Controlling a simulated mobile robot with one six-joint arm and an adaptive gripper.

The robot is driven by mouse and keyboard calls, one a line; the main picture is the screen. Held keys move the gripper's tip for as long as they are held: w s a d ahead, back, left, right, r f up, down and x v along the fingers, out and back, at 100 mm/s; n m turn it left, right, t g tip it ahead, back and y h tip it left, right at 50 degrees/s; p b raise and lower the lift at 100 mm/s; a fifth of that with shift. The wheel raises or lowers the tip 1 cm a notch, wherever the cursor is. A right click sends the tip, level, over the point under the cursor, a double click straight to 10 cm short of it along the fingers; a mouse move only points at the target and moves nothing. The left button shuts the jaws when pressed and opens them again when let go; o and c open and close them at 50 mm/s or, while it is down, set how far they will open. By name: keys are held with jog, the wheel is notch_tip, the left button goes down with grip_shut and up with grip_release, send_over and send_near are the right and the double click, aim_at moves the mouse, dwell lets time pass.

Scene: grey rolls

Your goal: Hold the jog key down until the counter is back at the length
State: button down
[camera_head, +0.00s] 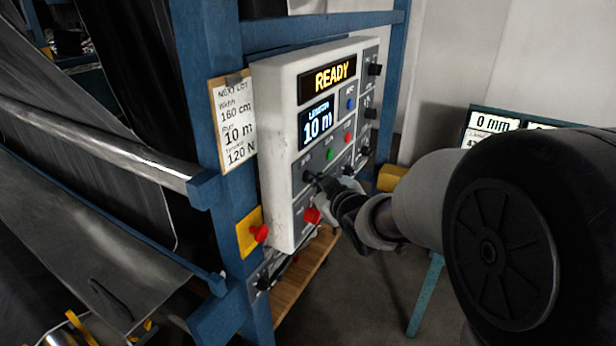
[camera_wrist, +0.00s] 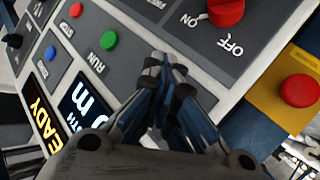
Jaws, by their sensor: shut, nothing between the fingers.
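The control box (camera_head: 277,120) is a white case with grey panels. Its counter (camera_head: 317,122) reads LENGTH 10 m, and the display (camera_head: 328,77) above it reads READY. My gripper (camera_head: 313,178) is shut and empty, its tips at the lower panel by a small label that looks like JOG. In the wrist view my gripper (camera_wrist: 167,62) points at the panel between the green RUN button (camera_wrist: 108,40) and the red OFF/ON knob (camera_wrist: 226,11). The jog key is not visible, probably behind the fingertips; I cannot tell whether they touch or press it.
A card (camera_head: 234,122) left of the box lists 160 cm, 10 m and 120 N. A red STOP button (camera_wrist: 76,10) and blue button (camera_wrist: 50,53) are near. A red mushroom button (camera_head: 259,233) sits on yellow. Grey fabric (camera_head: 80,220) hangs left; a 0 mm display (camera_head: 492,122) stands right.

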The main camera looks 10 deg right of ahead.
jog(key=shift+s+d, duration=0.35)
jog(key=shift+d, duration=0.15)
jog(key=shift+s+d+p, duration=0.35)
jog(key=shift+s+d, duration=0.4)
jog(key=shift+d, duration=0.3)
jog(key=shift+s+d+p, duration=0.3)
jog(key=shift+s+d, duration=0.45)
jog(key=shift+d, duration=0.25)
jog(key=s+d+m+g+h+b, duration=0.25)
jog(key=s+m+g+h, duration=0.2)
jog(key=s, duration=0.95)
jog(key=s+a+f+m+g+y, duration=0.1)
jog(key=s+a+f+g, duration=0.1)
jog(key=s, duration=0.8)
jog(key=s+a+f+m+g+b, duration=0.1)
jog(key=s+f+m+g, duration=0.1)
jog(key=s, duration=0.8)
jog(key=shift+s+a+f+g+y, duration=0.35)
jog(key=shift+f+g, duration=0.3)
jog(key=shift+f, duration=0.25)
